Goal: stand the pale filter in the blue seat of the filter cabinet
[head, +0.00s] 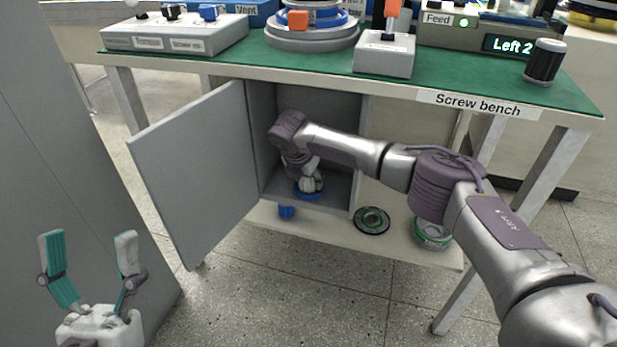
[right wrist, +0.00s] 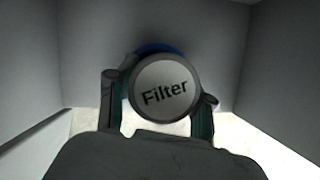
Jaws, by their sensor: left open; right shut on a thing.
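The filter cabinet (head: 258,140) stands under the bench with its grey door open to the left. The blue seat (head: 309,195) is on the cabinet floor, below my right gripper (head: 311,184). In the right wrist view the pale filter (right wrist: 163,88) shows its round end marked "Filter", between the fingers of my right gripper (right wrist: 160,108), which is shut on it. A blue edge of the seat (right wrist: 155,48) shows behind the filter. I cannot tell whether the filter touches the seat. My left gripper (head: 88,262) is open and empty at the lower left.
On the lower shelf (head: 330,237) are a small blue part (head: 286,212), a dark ring (head: 372,220) and a green-rimmed round part (head: 432,233). The cabinet walls stand close around my right gripper. The green bench top (head: 300,62) holds several devices above.

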